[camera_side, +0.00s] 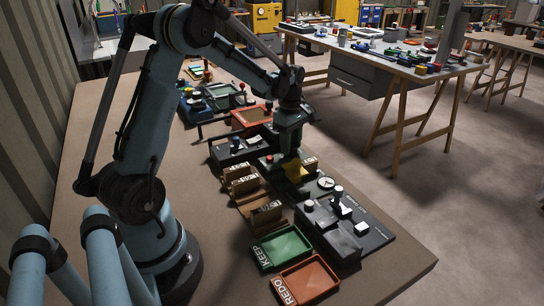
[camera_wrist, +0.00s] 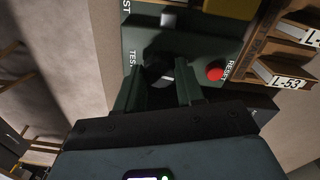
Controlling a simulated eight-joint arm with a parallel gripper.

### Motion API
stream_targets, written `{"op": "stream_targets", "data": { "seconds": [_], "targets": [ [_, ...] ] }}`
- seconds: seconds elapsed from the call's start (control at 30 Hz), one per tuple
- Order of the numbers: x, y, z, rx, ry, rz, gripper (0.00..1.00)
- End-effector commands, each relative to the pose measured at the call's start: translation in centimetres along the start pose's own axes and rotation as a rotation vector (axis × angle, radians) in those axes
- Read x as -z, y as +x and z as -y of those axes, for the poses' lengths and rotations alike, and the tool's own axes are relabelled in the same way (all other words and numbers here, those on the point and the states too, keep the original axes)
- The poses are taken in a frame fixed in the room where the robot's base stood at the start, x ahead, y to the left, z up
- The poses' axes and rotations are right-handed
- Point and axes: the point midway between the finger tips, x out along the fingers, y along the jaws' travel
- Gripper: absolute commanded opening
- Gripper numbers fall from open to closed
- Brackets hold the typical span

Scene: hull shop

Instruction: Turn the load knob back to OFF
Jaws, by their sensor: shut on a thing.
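A dark round knob (camera_wrist: 158,74) stands on a dark green panel (camera_wrist: 215,48) in the wrist view. It sits between the two fingers of my gripper (camera_wrist: 158,88), which is shut on it. The word TEST shows beside the knob; I cannot read an OFF mark, and the fingers hide part of the dial. In the side view my gripper (camera_side: 288,146) points down at the green panel (camera_side: 266,163), and the knob is hidden there. A red button (camera_wrist: 215,74) marked RESET sits right of the knob.
Wooden racks with label cards, one reading L-53 (camera_wrist: 287,83), stand close by the panel. A yellow part (camera_side: 295,171) is near my gripper. A green KEEP tray (camera_side: 283,231) and a red REDO tray (camera_side: 333,289) lie nearer, beside a dark fixture (camera_side: 375,238).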

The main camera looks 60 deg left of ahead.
Motion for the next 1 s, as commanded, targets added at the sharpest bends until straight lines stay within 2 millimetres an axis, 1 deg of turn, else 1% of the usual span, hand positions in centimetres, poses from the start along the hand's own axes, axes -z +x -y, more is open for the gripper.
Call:
{"op": "stream_targets", "data": {
  "seconds": [0.1,0.33,0.9,0.93,1.0],
  "targets": [
    [-0.01,-0.05,0.03,0.001,-0.069,-0.002,0.07],
    [-0.02,-0.05,0.04,0.001,-0.154,-0.004,0.07],
    [0.00,-0.02,0.04,0.001,-0.186,-0.005,0.07],
    [0.00,-0.02,0.04,0.001,-0.186,-0.005,0.40],
    [0.00,-0.02,0.04,0.001,-0.185,-0.005,0.51]
  ]
}}
